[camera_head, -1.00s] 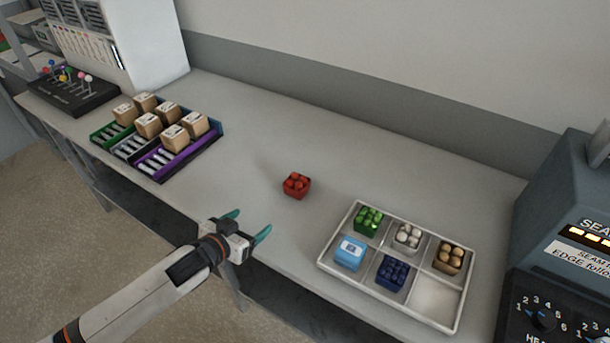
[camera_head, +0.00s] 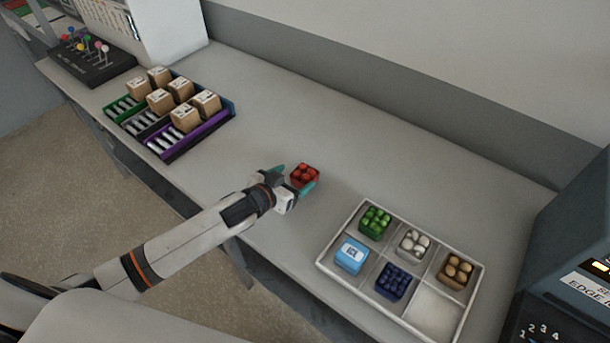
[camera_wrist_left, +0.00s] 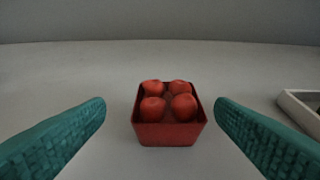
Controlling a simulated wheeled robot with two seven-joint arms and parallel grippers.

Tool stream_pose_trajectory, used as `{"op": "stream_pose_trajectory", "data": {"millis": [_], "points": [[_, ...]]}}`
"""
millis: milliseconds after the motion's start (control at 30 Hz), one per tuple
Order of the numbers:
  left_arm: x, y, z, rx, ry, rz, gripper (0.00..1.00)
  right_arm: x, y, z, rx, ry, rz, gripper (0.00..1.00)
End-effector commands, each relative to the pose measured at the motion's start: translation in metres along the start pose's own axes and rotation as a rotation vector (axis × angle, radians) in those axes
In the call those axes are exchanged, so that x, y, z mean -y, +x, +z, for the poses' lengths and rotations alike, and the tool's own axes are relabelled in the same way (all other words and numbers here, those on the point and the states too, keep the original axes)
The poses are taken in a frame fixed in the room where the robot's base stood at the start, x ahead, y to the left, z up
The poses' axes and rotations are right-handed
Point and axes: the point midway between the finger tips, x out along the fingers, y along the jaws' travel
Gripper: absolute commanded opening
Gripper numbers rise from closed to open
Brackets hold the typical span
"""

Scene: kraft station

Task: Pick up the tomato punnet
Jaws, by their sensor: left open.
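The tomato punnet (camera_head: 304,176) is a small red box with several red tomatoes, upright on the grey bench, left of the white tray. My left gripper (camera_head: 293,179) is at the punnet, open, with its teal fingers on either side of it. In the left wrist view the punnet (camera_wrist_left: 169,117) sits in the middle, between and a little beyond the two fingertips of my left gripper (camera_wrist_left: 160,108), with a gap on each side. My right gripper is not in view.
The white tray (camera_head: 330,266) has punnets in its compartments; the front right one is empty. Coloured racks (camera_head: 190,143) with several cardboard boxes stand at left. A dark machine (camera_head: 565,245) is at right. The bench behind the punnet is clear.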

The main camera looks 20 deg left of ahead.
Motion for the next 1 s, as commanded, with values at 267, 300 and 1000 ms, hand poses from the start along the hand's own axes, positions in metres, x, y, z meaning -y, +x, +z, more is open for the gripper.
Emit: {"op": "stream_pose_trajectory", "data": {"millis": [267, 300, 1000], "points": [[0.008, 0.032, -0.001, 0.0, 0.0, 0.001, 0.78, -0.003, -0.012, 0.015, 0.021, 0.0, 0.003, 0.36], [0.007, 0.037, -0.001, 0.0, 0.0, 0.001, 0.78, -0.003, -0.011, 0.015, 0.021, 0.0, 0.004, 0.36], [0.007, 0.05, -0.003, -0.001, 0.001, -0.001, 0.32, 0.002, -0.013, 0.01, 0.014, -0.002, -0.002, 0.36]]}}
